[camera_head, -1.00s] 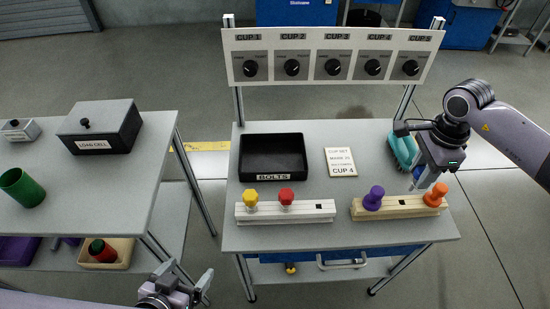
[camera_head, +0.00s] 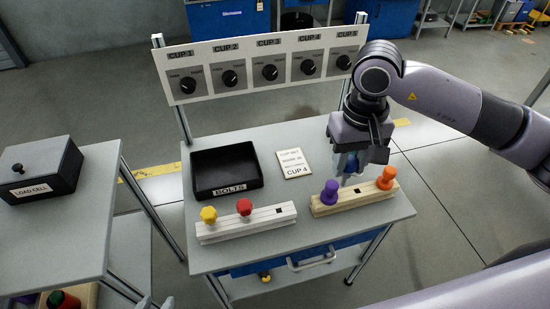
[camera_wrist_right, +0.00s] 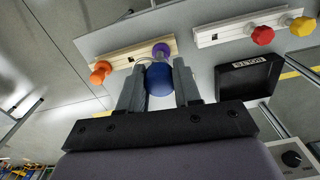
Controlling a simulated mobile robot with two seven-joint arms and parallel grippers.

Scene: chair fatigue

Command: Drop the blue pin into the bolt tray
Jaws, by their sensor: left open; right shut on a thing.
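My right gripper (camera_head: 347,172) is shut on the blue pin, and its fingers point down behind the wooden block. The pin's round blue head (camera_wrist_right: 159,80) shows between the fingers in the right wrist view. In the head view the gripper mostly hides the blue pin (camera_head: 349,163). The bolt tray (camera_head: 225,170) is a shallow black box labelled BOLTS, looks empty, and lies left of the gripper; it also shows in the right wrist view (camera_wrist_right: 243,82).
The wooden block (camera_head: 350,203) holds a purple pin (camera_head: 330,192) and an orange pin (camera_head: 387,178). A white block (camera_head: 247,224) holds yellow and red pins. A CUP 4 card (camera_head: 293,163) lies between tray and gripper. A dial panel (camera_head: 265,68) stands behind.

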